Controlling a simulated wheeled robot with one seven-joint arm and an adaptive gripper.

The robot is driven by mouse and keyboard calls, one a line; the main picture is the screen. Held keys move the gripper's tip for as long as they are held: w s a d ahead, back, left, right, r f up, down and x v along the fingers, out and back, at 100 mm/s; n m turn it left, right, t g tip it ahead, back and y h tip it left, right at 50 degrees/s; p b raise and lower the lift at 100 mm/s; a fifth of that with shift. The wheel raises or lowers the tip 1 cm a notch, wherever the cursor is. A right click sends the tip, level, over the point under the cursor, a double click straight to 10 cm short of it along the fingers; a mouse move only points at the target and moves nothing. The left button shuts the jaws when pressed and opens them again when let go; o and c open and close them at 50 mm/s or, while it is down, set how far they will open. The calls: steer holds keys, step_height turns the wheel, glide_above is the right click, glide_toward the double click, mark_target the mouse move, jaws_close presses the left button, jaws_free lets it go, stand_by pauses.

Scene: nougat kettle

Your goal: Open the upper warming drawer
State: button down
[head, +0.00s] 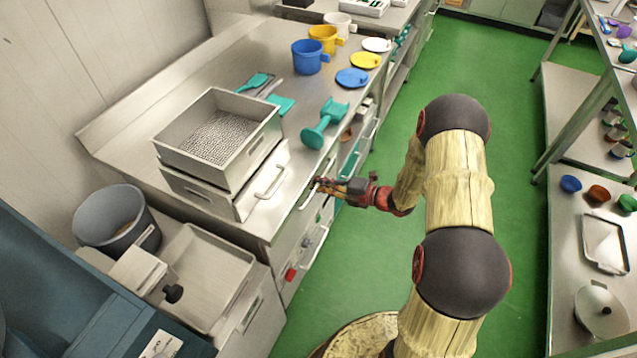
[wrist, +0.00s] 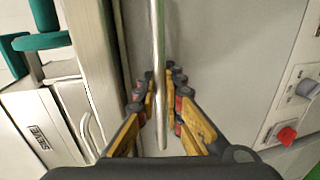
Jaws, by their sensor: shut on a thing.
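My gripper (head: 328,185) is at the front of the steel counter, just below its edge. In the wrist view my gripper (wrist: 162,90) has its yellow-and-black fingers on both sides of a long metal bar handle (wrist: 157,30) and is shut on it. The handle sits on a plain grey drawer front (wrist: 225,45), which I take for the upper warming drawer. In the head view the handle (head: 308,197) shows partly beside the fingers. I see no clear gap around the drawer front.
A steel sieve box (head: 218,130) with its own front handle stands on the counter (head: 185,75) above. A teal tool (head: 325,125) lies near the counter edge. Green floor (head: 370,270) is free in front. A shelf rack (head: 570,230) stands at right.

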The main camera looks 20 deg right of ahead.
steer(key=f+p+v, duration=0.2)
steer(key=p+v, duration=0.1)
steer(key=v, duration=0.6)
steer(key=f+p+v, duration=0.2)
steer(key=p+v, duration=0.1)
steer(key=v, duration=0.6)
steer(key=s+f+p+v, duration=0.1)
steer(key=p+v, duration=0.3)
steer(key=v, duration=0.6)
steer(key=shift+d+f, duration=0.4)
steer(key=shift+f, duration=0.1)
steer(key=c, duration=2)
jaws_free()
steer(key=shift+d, duration=0.1)
steer(key=v, duration=1.2)
steer(key=shift+f, duration=0.1)
